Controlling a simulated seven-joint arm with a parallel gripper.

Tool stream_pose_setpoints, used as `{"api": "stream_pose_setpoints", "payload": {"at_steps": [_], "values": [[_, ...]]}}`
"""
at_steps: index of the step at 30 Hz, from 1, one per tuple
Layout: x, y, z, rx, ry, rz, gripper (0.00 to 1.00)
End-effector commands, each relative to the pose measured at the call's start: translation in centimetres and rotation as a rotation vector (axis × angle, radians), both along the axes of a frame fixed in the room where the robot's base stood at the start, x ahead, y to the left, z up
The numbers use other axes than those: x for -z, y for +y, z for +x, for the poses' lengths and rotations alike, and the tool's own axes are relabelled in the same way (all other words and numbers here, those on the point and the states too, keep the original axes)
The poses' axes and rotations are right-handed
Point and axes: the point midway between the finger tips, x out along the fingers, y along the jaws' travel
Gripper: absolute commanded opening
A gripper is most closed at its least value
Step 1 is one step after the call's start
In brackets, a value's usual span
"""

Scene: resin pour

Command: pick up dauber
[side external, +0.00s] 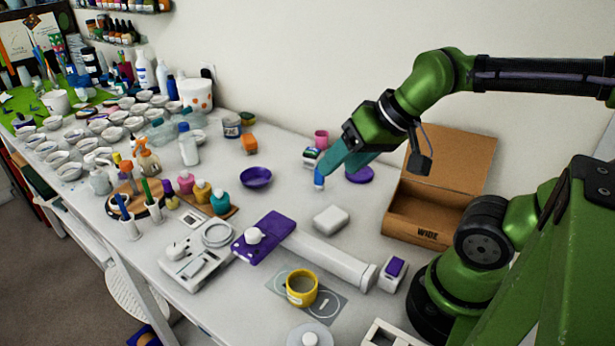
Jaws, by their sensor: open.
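My gripper (340,168) has teal fingers and reaches down from the upper right, over the back middle of the table. Its jaws are open. A small blue-and-white piece (319,180) shows right at the fingertips; it may be the dauber, but it is too small to tell. I cannot tell whether the fingers touch it. The fingers partly cover the things behind them.
A purple dish (256,177) lies left of my gripper, and a purple disc (360,175) right of it. A white block (331,219) sits in front. An open cardboard box (433,215) stands to the right. Bottles and many bowls crowd the left.

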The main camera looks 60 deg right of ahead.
Motion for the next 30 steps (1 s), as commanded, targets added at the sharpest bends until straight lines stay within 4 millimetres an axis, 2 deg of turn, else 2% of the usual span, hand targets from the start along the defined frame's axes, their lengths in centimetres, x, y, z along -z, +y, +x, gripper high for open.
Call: {"api": "stream_pose_setpoints", "payload": {"at_steps": [5, 8, 12, 15, 18, 21, 24, 30], "values": [[1.8, -3.5, 3.0, 0.198, 0.139, 0.102, 0.58], [3.1, -6.8, 5.5, 0.483, 0.237, 0.256, 0.58], [5.2, -12.4, 8.6, 0.996, 0.353, 0.509, 0.58], [6.8, -16.2, 10.2, 1.368, 0.400, 0.680, 0.58], [7.9, -19.3, 11.3, 1.696, 0.415, 0.835, 0.58], [8.1, -21.0, 12.2, 1.940, 0.409, 0.971, 0.58], [7.4, -21.5, 12.8, 2.087, 0.392, 1.081, 0.58], [7.8, -21.3, 13.1, 2.207, 0.398, 1.157, 0.58]]}}
